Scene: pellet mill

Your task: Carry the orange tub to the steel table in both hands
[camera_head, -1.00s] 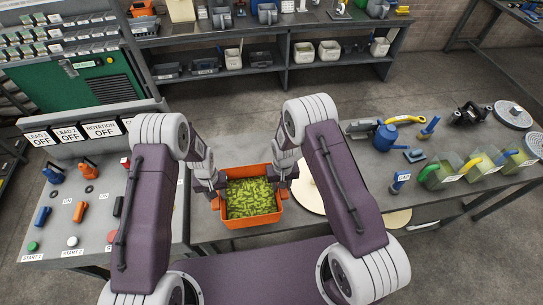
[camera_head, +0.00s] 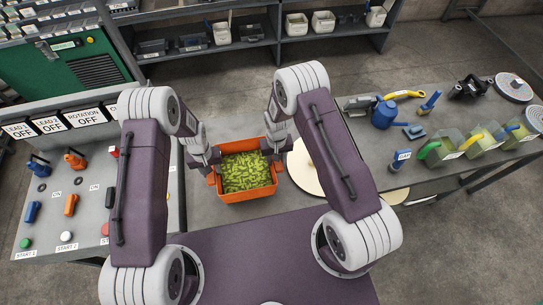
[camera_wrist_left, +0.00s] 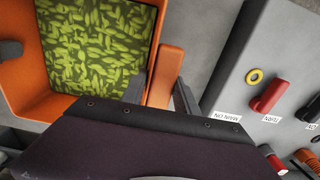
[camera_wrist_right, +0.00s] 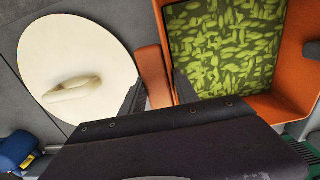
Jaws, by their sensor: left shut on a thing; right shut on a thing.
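The orange tub (camera_head: 247,195) is full of green pellets and sits level at the middle of the head view, over a grey table top (camera_head: 205,212). I cannot tell whether it rests on the top or hangs just above it. My left gripper (camera_head: 213,177) is shut on the tub's left handle, which shows in the left wrist view (camera_wrist_left: 165,78). My right gripper (camera_head: 276,165) is shut on the opposite handle, which shows in the right wrist view (camera_wrist_right: 153,78). The jaws partly hide both handles.
A cream round lid (camera_head: 303,172) lies close right of the tub. A control panel (camera_head: 90,235) with switches stands at left. A blue can (camera_head: 384,114), tools and clear scoops stand on the right part of the table. A shelf rack (camera_head: 260,55) stands behind.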

